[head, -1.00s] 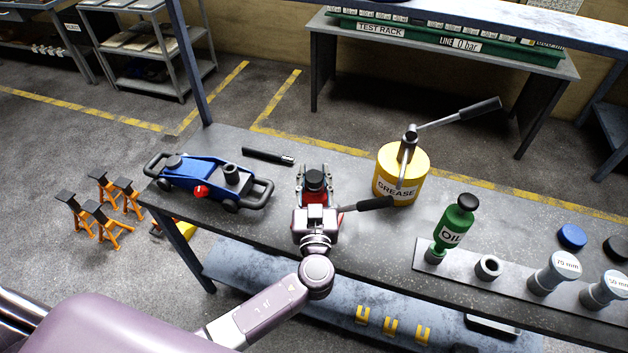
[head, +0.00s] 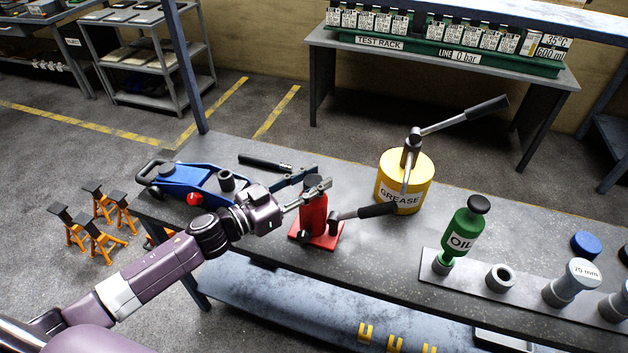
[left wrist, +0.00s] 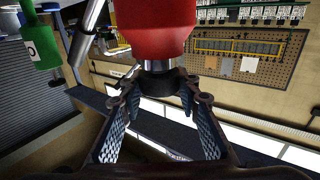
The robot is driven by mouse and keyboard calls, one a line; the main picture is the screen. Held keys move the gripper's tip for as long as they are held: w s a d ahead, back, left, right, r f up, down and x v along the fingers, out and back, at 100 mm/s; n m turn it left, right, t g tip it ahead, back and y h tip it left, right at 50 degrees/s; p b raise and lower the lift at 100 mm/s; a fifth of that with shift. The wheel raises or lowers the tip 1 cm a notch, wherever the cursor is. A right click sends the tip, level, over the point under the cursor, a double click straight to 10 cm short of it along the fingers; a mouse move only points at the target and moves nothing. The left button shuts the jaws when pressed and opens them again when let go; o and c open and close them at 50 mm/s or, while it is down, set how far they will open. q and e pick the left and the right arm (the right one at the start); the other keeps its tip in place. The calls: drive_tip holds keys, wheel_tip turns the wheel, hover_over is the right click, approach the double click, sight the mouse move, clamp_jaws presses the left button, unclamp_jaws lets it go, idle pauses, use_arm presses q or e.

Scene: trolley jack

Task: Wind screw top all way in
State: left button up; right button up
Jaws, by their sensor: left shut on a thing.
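The red bottle jack (head: 313,217) stands upright on the workbench, its pump handle (head: 365,212) pointing right. My left gripper (head: 317,187) reaches in from the left at the top of the jack. In the left wrist view, the red jack body (left wrist: 150,30) appears upside down, with the dark screw top (left wrist: 160,82) at its end. The left gripper (left wrist: 158,92) has its fingertips on either side of the screw top and is shut on it. In the head view, the fingers mostly hide the screw top. My right gripper is not in view.
A blue trolley jack (head: 190,182) and a black bar (head: 265,163) lie to the left. A yellow grease can (head: 400,185) with a lever stands close right of the red jack. A green oil bottle (head: 462,230) stands farther right. The bench front has some clear room.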

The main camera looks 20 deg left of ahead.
use_arm(q)
drive_tip(key=m+g+h, duration=0.1)
drive_tip(key=m+g+h+b, duration=0.1)
drive_tip(key=m+g+h, duration=0.1)
drive_tip(key=shift+w+a+r, duration=0.1)
drive_tip(key=shift+w, duration=0.1)
drive_tip(key=m+g+h+b, duration=0.2)
drive_tip(key=g+b, duration=0.1)
drive_tip(key=m+g+h+b, duration=0.2)
drive_tip(key=m+g+b, duration=0.1)
drive_tip(key=g+b, duration=0.1)
drive_tip(key=shift+s+d+f+g+b, duration=0.15)
drive_tip(key=shift+d+f+g+b, duration=0.05)
drive_tip(key=shift+g+b, duration=0.1)
drive_tip(key=shift+s+r+m+g+b, duration=0.1)
drive_tip(key=shift+r+m+g+b, duration=0.1)
drive_tip(key=shift+m+g+b, duration=0.75)
drive_tip(key=shift+g, duration=0.25)
drive_tip(key=shift+r, duration=0.1)
drive_tip(key=o, duration=1.2)
drive_tip(key=shift+s+d, duration=0.1)
